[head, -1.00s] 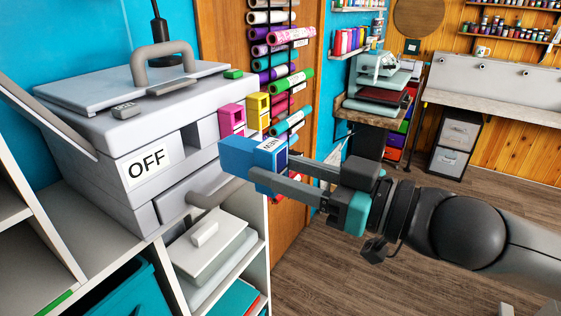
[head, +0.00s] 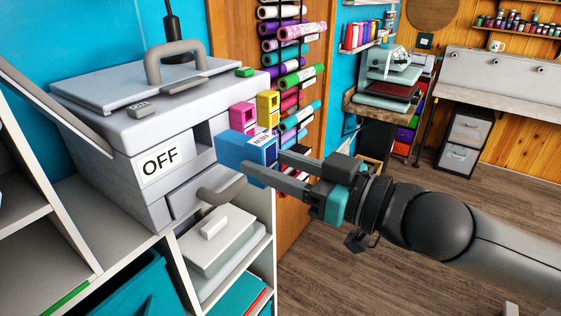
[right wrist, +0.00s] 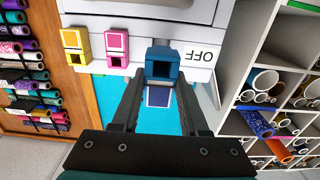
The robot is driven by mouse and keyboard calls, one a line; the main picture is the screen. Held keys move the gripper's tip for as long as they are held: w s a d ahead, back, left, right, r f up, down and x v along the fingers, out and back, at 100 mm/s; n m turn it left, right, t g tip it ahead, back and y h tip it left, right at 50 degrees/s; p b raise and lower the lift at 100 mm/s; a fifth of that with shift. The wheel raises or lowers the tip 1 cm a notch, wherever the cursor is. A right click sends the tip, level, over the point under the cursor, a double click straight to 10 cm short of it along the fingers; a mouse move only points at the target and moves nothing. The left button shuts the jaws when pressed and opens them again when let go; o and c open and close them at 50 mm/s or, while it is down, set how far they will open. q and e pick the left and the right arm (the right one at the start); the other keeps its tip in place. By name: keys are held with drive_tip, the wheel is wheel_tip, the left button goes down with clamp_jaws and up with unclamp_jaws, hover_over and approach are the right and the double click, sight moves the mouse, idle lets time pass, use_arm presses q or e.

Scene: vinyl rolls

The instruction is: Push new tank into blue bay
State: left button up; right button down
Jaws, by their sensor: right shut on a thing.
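The new tank (head: 234,152) is a blue box with a white NEW label on top and a dark panel on its end. My right gripper (head: 277,168) is shut on it and holds it in the air in front of the grey printer (head: 130,130). The tank's far end is close to a dark bay opening (head: 203,137), beside the magenta tank (head: 241,114). I cannot tell whether it has entered the opening. In the right wrist view, a blue block (right wrist: 162,56) lies beyond the fingertips, level with the printer front. My left gripper is not in view.
A yellow tank (head: 267,106) sits beyond the magenta one. A printer drawer handle (head: 222,190) sticks out below the bay. Shelves (head: 232,262) with a white box stand under the printer. A vinyl roll rack (head: 290,75) is behind.

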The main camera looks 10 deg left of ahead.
sight(216, 143)
drive_tip(key=shift+p+x, duration=0.3)
drive_tip(key=shift+x, duration=1.2)
drive_tip(key=shift+a+r+p, duration=0.1)
drive_tip(key=shift+p, duration=0.6)
drive_tip(key=shift+w+a, duration=0.2)
drive_tip(key=shift+a, duration=0.25)
idle(0.7)
drive_tip(key=shift+p+x, duration=0.4)
drive_tip(key=shift+x, duration=0.9)
idle(0.8)
drive_tip(key=shift+w+a, duration=0.1)
drive_tip(key=shift+a, duration=0.2)
drive_tip(key=shift+x, duration=1.25)
idle(0.3)
drive_tip(key=shift+a+p, duration=0.1)
drive_tip(key=shift+p, duration=0.35)
